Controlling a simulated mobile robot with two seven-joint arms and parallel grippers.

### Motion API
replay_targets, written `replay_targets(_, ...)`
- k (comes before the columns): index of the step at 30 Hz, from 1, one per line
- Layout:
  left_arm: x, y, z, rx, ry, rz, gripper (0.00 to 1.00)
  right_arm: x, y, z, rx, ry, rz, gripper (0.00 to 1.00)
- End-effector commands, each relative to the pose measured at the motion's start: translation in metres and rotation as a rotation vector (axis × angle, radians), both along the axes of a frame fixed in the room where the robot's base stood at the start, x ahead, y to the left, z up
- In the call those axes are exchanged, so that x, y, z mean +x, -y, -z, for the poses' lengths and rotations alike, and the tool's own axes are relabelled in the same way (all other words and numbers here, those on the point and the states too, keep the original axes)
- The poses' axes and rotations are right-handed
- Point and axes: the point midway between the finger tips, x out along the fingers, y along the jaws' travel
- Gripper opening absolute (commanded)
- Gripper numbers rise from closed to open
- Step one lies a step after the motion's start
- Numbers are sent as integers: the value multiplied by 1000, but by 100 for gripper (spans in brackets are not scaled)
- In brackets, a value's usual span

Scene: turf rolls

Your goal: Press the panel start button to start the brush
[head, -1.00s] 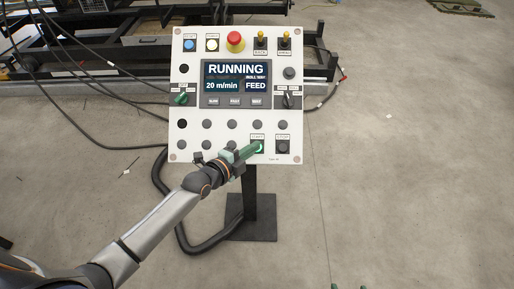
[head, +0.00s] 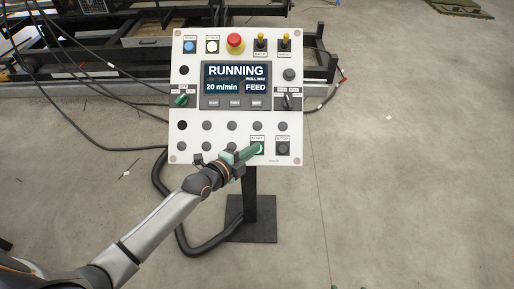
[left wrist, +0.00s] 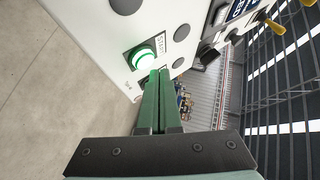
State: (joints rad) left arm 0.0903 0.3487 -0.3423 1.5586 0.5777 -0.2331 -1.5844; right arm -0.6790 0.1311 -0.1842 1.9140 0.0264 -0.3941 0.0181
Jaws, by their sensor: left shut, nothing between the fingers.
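The white control panel (head: 272,118) stands upright on a black post, and its screen (head: 236,85) reads RUNNING, 20 m/min and FEED. The START button (head: 259,149) at the lower right is lit green. Two small green tips of my right gripper (head: 349,287) show apart at the bottom edge.
A dark STOP button (head: 283,148) sits right of START. A red emergency stop (head: 235,42), switches and several grey buttons share the panel. Black cables and a dark machine frame (head: 105,60) lie behind.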

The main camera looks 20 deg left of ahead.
Motion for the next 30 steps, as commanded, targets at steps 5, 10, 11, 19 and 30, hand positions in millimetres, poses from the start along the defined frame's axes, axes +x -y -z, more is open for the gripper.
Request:
replay_targets(5, 0, 0, 0, 0, 0, 0, 0, 0, 0, 0, 0, 0, 0, 82)
replay_targets(10, 0, 0, 0, 0, 0, 0, 0, 0, 0, 0, 0, 0, 0, 82)
replay_targets(11, 0, 0, 0, 0, 0, 0, 0, 0, 0, 0, 0, 0, 0, 82)
replay_targets(19, 0, 0, 0, 0, 0, 0, 0, 0, 0, 0, 0, 0, 0, 82)
replay_targets(30, 5, -1, 7, 2, 1, 1, 0, 0, 0, 9, 0, 0, 0, 82)
